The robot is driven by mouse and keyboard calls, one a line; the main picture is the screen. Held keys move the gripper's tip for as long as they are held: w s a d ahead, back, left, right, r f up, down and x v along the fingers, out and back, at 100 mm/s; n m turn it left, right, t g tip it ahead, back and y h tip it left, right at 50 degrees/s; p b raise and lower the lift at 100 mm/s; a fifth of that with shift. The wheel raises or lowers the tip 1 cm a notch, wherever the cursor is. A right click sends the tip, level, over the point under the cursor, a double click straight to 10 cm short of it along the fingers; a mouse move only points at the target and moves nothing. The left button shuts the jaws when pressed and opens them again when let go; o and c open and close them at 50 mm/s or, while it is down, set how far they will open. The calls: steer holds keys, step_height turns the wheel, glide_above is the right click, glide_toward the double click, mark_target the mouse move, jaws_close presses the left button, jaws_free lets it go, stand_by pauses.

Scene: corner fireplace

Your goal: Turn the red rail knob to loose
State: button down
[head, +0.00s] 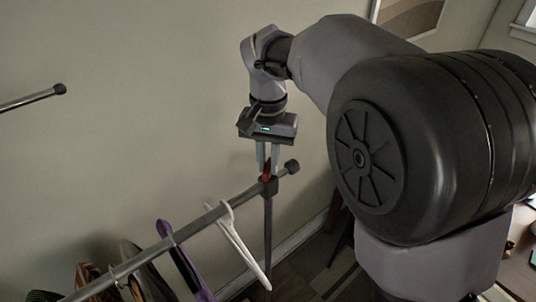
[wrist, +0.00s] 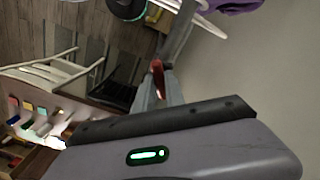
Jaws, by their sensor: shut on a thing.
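The red rail knob (head: 266,173) sits on top of the dark clamp where the clothes rail (head: 195,226) meets its upright post (head: 268,235). My gripper (head: 267,166) points down from above, shut on the knob, with a finger on either side. In the wrist view the red knob (wrist: 157,74) shows at the fingertips, partly covered by them. I cannot tell from these frames which way the knob is set.
The rail's capped end (head: 292,167) is close to the wall. Another capped bar (head: 35,98) juts in at left.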

mark_target(268, 165)
steer(key=n+p, duration=0.3)
steer(key=n, duration=0.2)
steer(key=shift+r+n, duration=0.1)
steer(key=shift+n, duration=0.2)
steer(key=n+p, duration=0.2)
steer(key=n, duration=0.2)
steer(key=shift+n+p, duration=0.3)
steer(key=shift+n, duration=0.4)
steer(key=c, duration=1.4)
jaws_free()
step_height(268, 165, up, 17)
steer(key=p, duration=0.2)
